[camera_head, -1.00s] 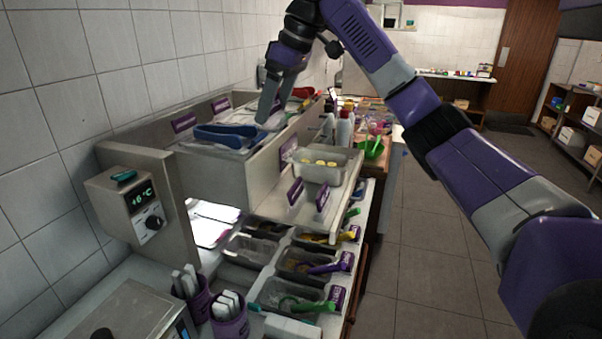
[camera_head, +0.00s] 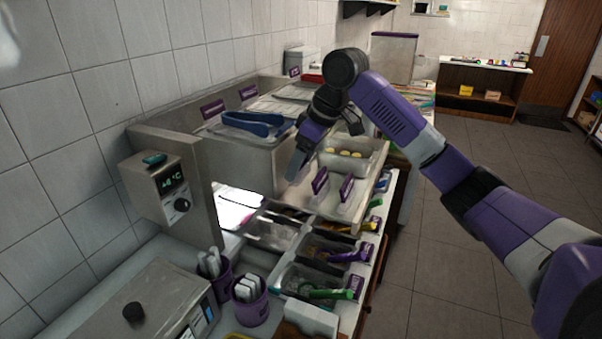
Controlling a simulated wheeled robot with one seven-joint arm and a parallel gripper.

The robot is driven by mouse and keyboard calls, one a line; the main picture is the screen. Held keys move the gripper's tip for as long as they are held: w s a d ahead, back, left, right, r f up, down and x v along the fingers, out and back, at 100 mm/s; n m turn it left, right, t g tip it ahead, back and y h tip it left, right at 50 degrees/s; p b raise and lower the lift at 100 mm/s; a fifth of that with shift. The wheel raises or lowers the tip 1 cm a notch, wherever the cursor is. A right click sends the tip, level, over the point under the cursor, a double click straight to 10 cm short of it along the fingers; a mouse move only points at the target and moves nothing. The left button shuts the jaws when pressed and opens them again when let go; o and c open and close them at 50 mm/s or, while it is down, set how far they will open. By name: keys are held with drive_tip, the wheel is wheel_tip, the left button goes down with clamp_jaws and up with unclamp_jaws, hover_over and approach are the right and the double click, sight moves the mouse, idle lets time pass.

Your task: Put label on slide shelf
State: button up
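Two small purple labels, one on the left (camera_head: 320,181) and one on the right (camera_head: 346,187), stand upright near the front of the slide shelf (camera_head: 342,208). The shelf juts out below the steel counter top and also bears a metal pan (camera_head: 352,164) with pale yellow pieces. My gripper (camera_head: 294,173) points down just left of and above the labels, in front of the counter's steel side. Its fingers are seen from the side, so I cannot tell whether they are open or hold anything. I cannot tell whether it touches the shelf.
Blue tongs (camera_head: 258,124) lie on the counter top beside more purple labels (camera_head: 213,108). Below the shelf are topping bins with coloured scoops (camera_head: 330,293). A temperature control box (camera_head: 163,183) stands at the left. The floor at right is clear.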

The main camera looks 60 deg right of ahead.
sight(303, 170)
drive_tip(key=shift+f, duration=1.85)
drive_tip(key=o, duration=1.6)
drive_tip(key=shift+c, duration=0.2)
drive_tip(key=b+v, duration=0.2)
drive_tip(key=v, duration=1)
